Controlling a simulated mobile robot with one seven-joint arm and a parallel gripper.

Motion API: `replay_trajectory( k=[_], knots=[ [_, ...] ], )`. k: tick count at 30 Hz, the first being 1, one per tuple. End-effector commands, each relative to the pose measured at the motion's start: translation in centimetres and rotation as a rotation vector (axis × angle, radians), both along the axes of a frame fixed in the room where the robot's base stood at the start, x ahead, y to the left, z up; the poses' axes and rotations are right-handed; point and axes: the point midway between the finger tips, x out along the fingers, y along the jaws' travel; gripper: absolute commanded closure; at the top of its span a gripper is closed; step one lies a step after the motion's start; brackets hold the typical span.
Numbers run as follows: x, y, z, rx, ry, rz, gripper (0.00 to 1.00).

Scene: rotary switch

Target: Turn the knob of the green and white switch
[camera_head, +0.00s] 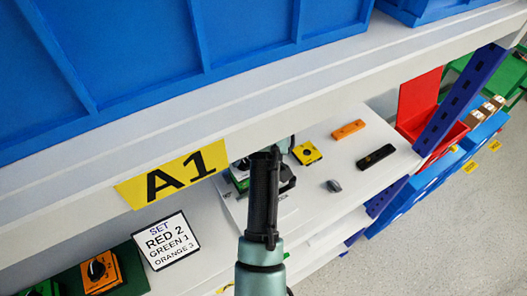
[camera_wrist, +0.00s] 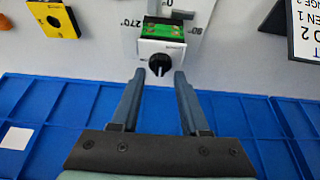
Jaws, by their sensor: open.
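The green and white switch (camera_wrist: 163,42) is mounted on a pale panel with degree marks around it, in the upper middle of the wrist view. Its black knob (camera_wrist: 160,65) faces my gripper. My gripper (camera_wrist: 160,74) is open, with one fingertip to each side of the knob; I cannot tell whether either touches it. In the head view the green and white switch (camera_head: 239,171) shows only in part, beside and behind my arm, below the A1 shelf edge.
A yellow switch (camera_head: 307,153), an orange block (camera_head: 348,130), a black block (camera_head: 376,157) and a grey knob (camera_head: 334,186) are on the panel. A sign (camera_head: 166,241) stands at left near an orange switch (camera_head: 101,271). The shelf edge (camera_head: 340,85) hangs above.

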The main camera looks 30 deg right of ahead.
Motion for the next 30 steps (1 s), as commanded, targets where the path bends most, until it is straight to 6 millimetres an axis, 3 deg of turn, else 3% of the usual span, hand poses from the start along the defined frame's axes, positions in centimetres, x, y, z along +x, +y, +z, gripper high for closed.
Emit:
replay_trajectory(
  k=[3,19,24,30],
  knots=[
    [-0.7,-0.1,1.6,-0.002,-0.008,-0.001,0.55],
    [-10.5,-0.6,1.9,0.0,0.002,-0.002,0.55],
    [-12.2,-0.6,1.8,-0.001,0.0,-0.001,0.55],
    [-12.7,-0.6,1.7,0.001,-0.001,0.0,0.55]
  ],
)
